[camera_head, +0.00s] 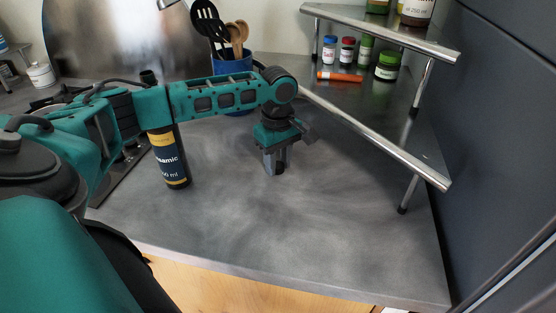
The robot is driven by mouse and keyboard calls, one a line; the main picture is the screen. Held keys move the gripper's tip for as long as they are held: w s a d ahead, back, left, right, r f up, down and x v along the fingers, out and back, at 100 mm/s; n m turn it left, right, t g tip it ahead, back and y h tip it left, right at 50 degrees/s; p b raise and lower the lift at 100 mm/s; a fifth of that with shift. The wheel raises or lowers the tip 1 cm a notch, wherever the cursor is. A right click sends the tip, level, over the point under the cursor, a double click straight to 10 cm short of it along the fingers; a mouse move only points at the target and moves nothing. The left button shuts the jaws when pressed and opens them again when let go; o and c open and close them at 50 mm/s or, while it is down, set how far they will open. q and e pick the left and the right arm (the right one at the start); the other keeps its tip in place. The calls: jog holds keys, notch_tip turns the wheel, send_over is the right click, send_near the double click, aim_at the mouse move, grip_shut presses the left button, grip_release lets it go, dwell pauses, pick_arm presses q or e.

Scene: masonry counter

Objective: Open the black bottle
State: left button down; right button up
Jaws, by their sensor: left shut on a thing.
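The black bottle (167,152) stands upright on the grey counter at left of centre, with a dark blue and yellow label. My left forearm crosses in front of its upper part; its dark top shows above the arm. Whether a cap sits on that top I cannot tell. My left gripper (276,165) points down, well to the right of the bottle and apart from it. It is shut on a small dark cylindrical thing (280,168), which looks like a cap, close to or on the counter. My right gripper is not in view.
A metal shelf (436,176) stands at the right, with several spice jars (388,66) and an orange-red tube (339,76) beneath its top. A blue utensil holder (231,66) stands behind my arm. The counter's (300,225) front and middle are clear. A dark wall closes the right.

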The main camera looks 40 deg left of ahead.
aim_at(278, 165)
pick_arm(q)
jog(key=shift+f, duration=0.15)
jog(key=c, duration=0.8)
grip_release()
jog(key=shift+o, duration=0.2)
notch_tip(278, 165, up, 12)
